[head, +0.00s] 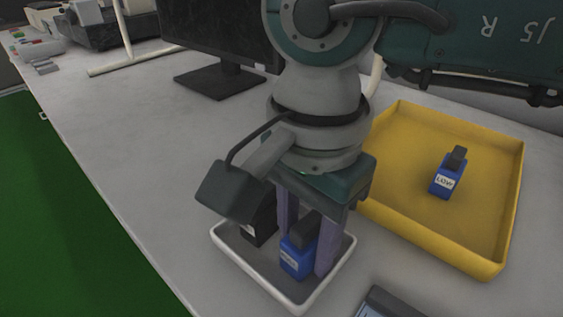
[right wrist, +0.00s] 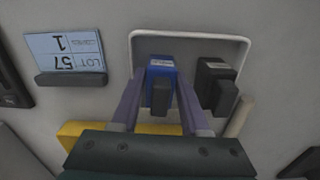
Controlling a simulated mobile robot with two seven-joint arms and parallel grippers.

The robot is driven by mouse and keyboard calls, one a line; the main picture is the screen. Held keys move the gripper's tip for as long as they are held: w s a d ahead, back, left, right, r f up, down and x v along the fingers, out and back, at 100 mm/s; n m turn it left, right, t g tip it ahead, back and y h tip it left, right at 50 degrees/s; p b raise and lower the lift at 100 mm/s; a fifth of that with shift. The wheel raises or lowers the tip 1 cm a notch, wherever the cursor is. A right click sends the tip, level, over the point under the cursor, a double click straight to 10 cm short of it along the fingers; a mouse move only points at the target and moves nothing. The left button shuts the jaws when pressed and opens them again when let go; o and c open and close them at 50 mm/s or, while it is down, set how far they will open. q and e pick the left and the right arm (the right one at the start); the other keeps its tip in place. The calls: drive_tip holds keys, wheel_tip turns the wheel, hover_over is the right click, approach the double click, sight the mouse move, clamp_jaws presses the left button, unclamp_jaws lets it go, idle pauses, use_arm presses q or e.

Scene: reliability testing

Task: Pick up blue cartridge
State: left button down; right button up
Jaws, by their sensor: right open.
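A blue cartridge (head: 298,255) with a dark grey top stands in a small white-rimmed tray (head: 232,262). It also shows in the right wrist view (right wrist: 161,68). My right gripper (head: 308,245) points down over the tray. Its purple fingers (right wrist: 160,110) are open, one on each side of the blue cartridge; I cannot tell whether they touch it. A black cartridge (head: 260,224) stands beside the blue one in the same tray, partly hidden by my wrist camera; it shows clearly in the right wrist view (right wrist: 217,88). My left gripper is not in view.
A yellow tray (head: 400,205) at the right holds another blue cartridge (head: 446,178) labelled LOW. A small display (right wrist: 66,55) reading LOT 57 stands near the white tray. A monitor (head: 222,45) stands behind.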

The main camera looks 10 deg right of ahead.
clamp_jaws()
drive_tip(key=shift+r, duration=0.1)
idle(0.3)
